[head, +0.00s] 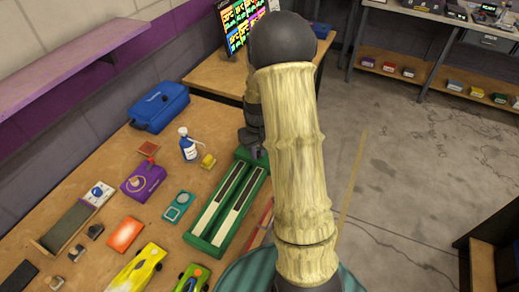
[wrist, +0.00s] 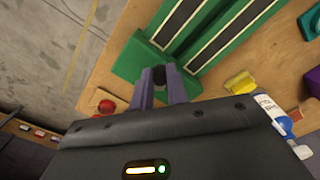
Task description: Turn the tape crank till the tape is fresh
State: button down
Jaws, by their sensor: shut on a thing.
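My gripper (head: 253,142) is at the box's far end in the head view. In the wrist view my gripper (wrist: 160,74) is shut on a small dark knob (wrist: 159,75), which looks like the tape crank's handle. The rest of the crank is hidden by the fingers. I cannot tell from the strips how fresh the tape is.
A white-and-blue bottle (head: 187,148) and yellow block (head: 208,161) stand left of the green box. A red knob (wrist: 105,106) is near my fingers.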

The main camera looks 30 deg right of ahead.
jog(key=m, duration=0.2)
jog(key=a+m+p, duration=0.1)
jog(key=m, duration=0.2)
jog(key=shift+w+a+r+m, duration=0.1)
jog(key=shift+w+a+m, duration=0.1)
jog(key=shift+w+m, duration=0.15)
jog(key=m+p, duration=0.1)
jog(key=w+m, duration=0.1)
jog(key=m, duration=0.1)
jog(key=m+p, duration=0.1)
jog(key=m, duration=0.1)
jog(key=shift+w+a+p, duration=0.15)
jog(key=shift+a+p, duration=0.15)
jog(key=shift+a, duration=0.1)
jog(key=m+p, duration=0.1)
jog(key=m, duration=0.2)
jog(key=w+m+p, duration=0.1)
jog(key=m, duration=0.2)
jog(key=shift+w+r+p, duration=0.1)
jog(key=shift+w+p, duration=0.1)
jog(key=shift+p, duration=0.15)
jog(key=m+p, duration=0.1)
jog(key=m, duration=0.1)
jog(key=w+m+p, duration=0.1)
jog(key=m, duration=0.1)
jog(key=shift+w+d+m, duration=0.1)
jog(key=shift+d+m, duration=0.05)
jog(key=shift+m, duration=0.1)
